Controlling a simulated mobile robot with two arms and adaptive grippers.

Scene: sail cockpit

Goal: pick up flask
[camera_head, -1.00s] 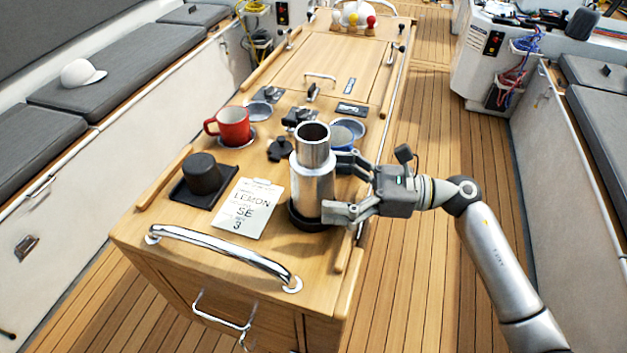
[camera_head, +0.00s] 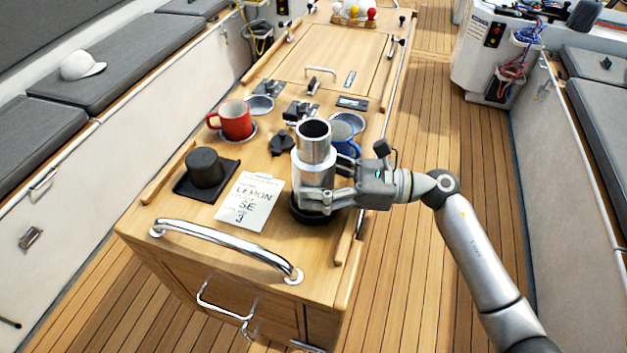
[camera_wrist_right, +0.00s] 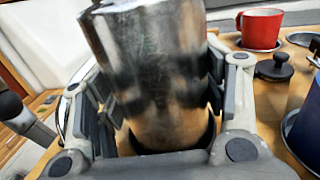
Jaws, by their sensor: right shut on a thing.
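The flask (camera_head: 314,144) is a silver metal cylinder with an open, narrower top. It stands upright in a dark round base or holder (camera_head: 306,211) on the near right part of the wooden cockpit table. My right gripper (camera_head: 318,180) reaches it from the right and is shut on its body. In the right wrist view the flask (camera_wrist_right: 155,75) fills the space between the two fingers, with pads against both sides. The dark ring (camera_wrist_right: 200,140) shows around its foot. My left gripper is not in view.
A blue mug (camera_head: 346,148) stands just behind the gripper. A red mug (camera_head: 235,121), a black cup (camera_head: 205,168) on a dark tray and a note card (camera_head: 249,202) sit to the left. A chrome handrail (camera_head: 225,242) crosses the table's near end.

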